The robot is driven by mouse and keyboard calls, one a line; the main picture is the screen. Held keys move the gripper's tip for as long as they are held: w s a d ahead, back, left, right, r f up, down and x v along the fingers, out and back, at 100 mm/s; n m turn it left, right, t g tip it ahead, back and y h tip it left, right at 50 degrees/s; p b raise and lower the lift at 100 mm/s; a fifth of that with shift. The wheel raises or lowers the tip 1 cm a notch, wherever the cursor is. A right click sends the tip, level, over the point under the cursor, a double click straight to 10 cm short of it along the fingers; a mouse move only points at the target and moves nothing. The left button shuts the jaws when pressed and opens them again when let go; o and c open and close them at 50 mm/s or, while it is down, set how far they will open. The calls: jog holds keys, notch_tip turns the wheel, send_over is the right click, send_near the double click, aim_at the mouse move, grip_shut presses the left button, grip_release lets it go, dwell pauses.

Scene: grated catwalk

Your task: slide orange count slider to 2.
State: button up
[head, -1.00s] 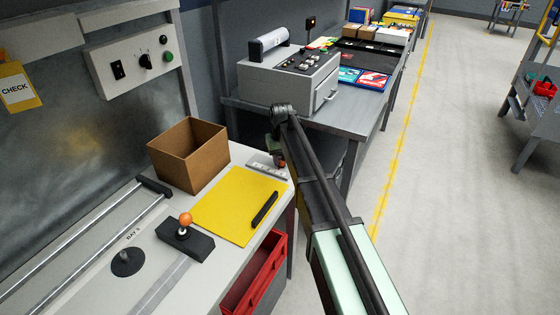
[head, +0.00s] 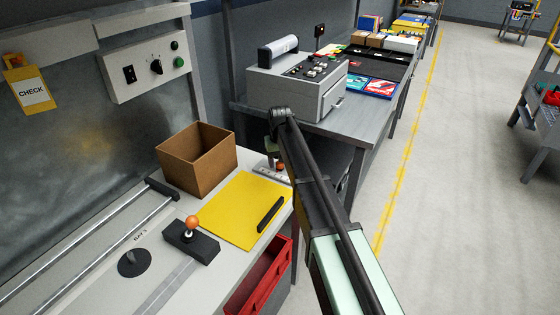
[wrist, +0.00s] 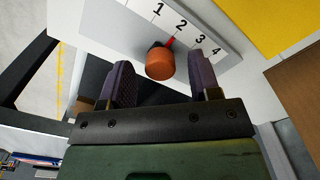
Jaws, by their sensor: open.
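The orange count slider knob (wrist: 160,64) shows in the wrist view, on a pale plate (wrist: 205,22) marked 1 to 4. Its red pointer (wrist: 169,42) is closest to the 2. My gripper (wrist: 161,72) is open, with one finger on each side of the knob. A gap shows between the knob and each finger in this view. In the head view the plate (head: 268,175) lies at the bench's right end, and my gripper (head: 276,150) is above it, partly hidden by my arm. A bit of the orange knob (head: 281,167) shows there.
A yellow sheet (head: 238,205) with a black bar (head: 270,214) and an open cardboard box (head: 200,165) are near the plate. An orange-balled lever (head: 191,226) stands further left. A red bin (head: 262,275) is under the bench edge. A grey machine (head: 290,95) stands on the bench beyond.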

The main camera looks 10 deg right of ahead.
notch_tip(320, 180, up, 10)
jog(key=p, duration=0.9)
jog(key=shift+r+p, duration=0.2)
jog(key=shift+p, duration=0.15)
jog(key=s+a, duration=0.2)
jog(key=s, duration=3)
jog(key=shift+s+a, duration=0.15)
jog(key=shift+s, duration=0.05)
